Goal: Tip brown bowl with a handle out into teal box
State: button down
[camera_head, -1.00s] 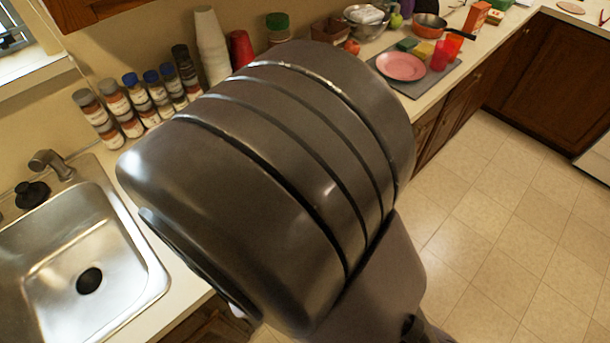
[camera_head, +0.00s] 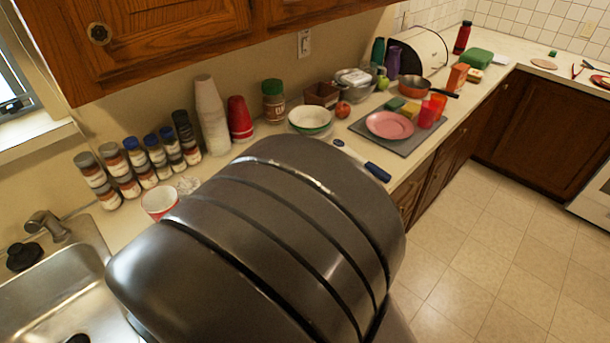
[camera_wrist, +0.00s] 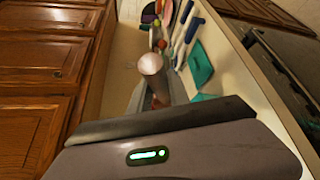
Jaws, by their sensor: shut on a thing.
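A reddish-brown pan-like bowl with a dark handle (camera_head: 412,84) stands on the counter beyond the grey mat in the head view. I cannot be sure it is the task's bowl. My arm covers the middle of the head view.
A sink (camera_head: 50,290) is at left. Spice jars, stacked white cups (camera_head: 211,115), a red cup stack (camera_head: 240,119) and a green-rimmed bowl (camera_head: 310,121) line the counter. A pink plate (camera_head: 390,125) lies on a grey mat. Cabinets hang above.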

jog(key=shift+a+r+n+p, duration=0.4)
jog(key=shift+r+p, duration=0.35)
jog(key=shift+p, duration=0.65)
jog(key=shift+a+r+n+p, duration=0.15)
jog(key=shift+r+n+p, duration=0.45)
jog(key=shift+p, duration=0.8)
